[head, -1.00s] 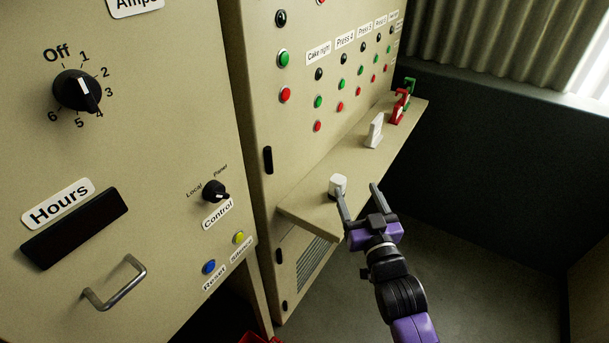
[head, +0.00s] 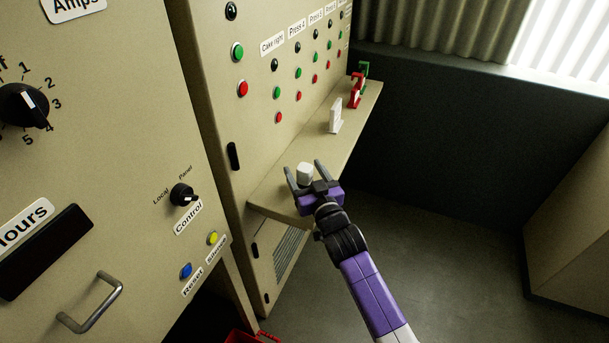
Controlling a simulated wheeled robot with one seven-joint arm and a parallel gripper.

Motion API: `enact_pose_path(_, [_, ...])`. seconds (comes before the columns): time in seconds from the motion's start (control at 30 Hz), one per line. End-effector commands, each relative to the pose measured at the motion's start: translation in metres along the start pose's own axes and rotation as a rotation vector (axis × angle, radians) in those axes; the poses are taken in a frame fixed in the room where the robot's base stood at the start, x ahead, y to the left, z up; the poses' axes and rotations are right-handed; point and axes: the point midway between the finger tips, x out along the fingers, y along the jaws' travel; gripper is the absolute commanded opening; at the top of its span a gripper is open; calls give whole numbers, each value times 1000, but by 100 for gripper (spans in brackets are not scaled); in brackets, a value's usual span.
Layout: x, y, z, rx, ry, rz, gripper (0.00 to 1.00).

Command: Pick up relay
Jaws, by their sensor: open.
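A small white block-like object (head: 304,173), which looks like the relay, stands on the near part of the beige shelf (head: 318,148). My gripper (head: 304,170) is open, with one dark finger to the left of the white object and the other to its right. The lower part of the object is hidden behind the gripper's palm. I cannot tell whether the fingers touch it.
A flat white upright piece (head: 336,114) stands farther along the shelf, with a red item (head: 356,91) and a green item (head: 364,70) behind it. The control cabinet with buttons (head: 270,60) borders the shelf on the left. Open floor (head: 440,240) lies to the right.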

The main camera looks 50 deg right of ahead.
Motion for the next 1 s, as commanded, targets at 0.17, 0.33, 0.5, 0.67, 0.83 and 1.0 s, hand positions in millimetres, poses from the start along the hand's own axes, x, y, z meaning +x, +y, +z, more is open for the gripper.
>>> enact_pose_path(0.17, [0,0,0,0,0,0,65])
enact_pose_path(0.33, [0,0,0,0,0,0,31])
enact_pose_path(0.5, [0,0,0,0,1,0,0])
enact_pose_path(0.67, [0,0,0,0,1,0,0])
enact_pose_path(0.83, [-1,0,-3,1,1,-1,0])
enact_pose_path(1.0, [-3,2,-13,1,4,-1,0])
